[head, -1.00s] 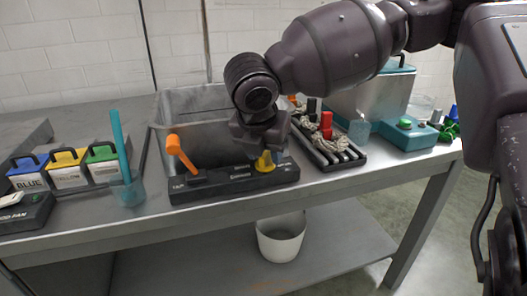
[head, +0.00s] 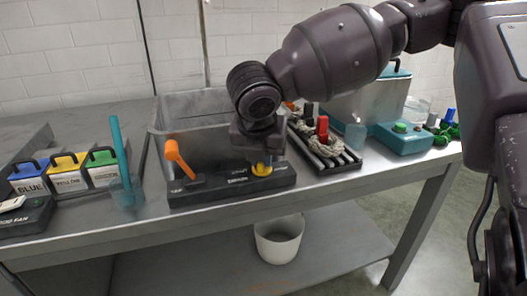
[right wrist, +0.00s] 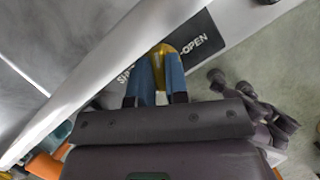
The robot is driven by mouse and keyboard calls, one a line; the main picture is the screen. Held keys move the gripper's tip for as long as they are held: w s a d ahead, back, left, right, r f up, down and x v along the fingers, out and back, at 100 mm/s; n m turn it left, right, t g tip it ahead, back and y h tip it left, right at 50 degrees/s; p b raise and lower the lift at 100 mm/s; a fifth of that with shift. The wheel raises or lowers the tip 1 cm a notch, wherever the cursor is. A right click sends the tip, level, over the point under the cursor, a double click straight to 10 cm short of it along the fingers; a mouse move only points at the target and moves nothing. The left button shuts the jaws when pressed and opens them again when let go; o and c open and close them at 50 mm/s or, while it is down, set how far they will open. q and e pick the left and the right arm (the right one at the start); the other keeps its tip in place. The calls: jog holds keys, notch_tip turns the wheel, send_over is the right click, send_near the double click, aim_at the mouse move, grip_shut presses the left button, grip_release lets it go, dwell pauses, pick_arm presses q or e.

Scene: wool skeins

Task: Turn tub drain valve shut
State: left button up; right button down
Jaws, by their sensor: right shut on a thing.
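The yellow drain valve handle (head: 261,170) sits on the right part of a black panel (head: 215,190) along the front of the grey metal tub (head: 170,105). My right gripper (head: 262,158) reaches down over the handle and hides most of it. In the right wrist view the two blue fingers (right wrist: 160,75) are shut on the yellow handle (right wrist: 160,48), beside a black label (right wrist: 198,42) that reads "OPEN". The other end of the label is partly hidden, with letters starting "S". My left gripper is not in view.
An orange lever (head: 178,160) stands on the panel's left. A clear cup with a teal stick (head: 122,165) and labelled coloured boxes (head: 68,172) are further left. A black rack of skeins (head: 325,150) is close on the right. A white bucket (head: 279,241) stands below.

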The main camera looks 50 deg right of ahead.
jog(key=shift+s+r+n+p, duration=0.1)
jog(key=shift+r+n+p, duration=0.2)
jog(key=shift+n, duration=0.5)
jog(key=shift+f+n+t+y+p, duration=0.15)
jog(key=shift+n+t+y+p, duration=0.35)
jog(key=shift+n, duration=0.6)
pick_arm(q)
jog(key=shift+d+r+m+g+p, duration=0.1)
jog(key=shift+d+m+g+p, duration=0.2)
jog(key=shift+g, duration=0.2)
pick_arm(e)
jog(key=shift+f+n+y, duration=0.15)
jog(key=shift+n+y, duration=0.15)
jog(key=shift+n, duration=0.6)
jog(key=c, duration=1.1)
grip_release()
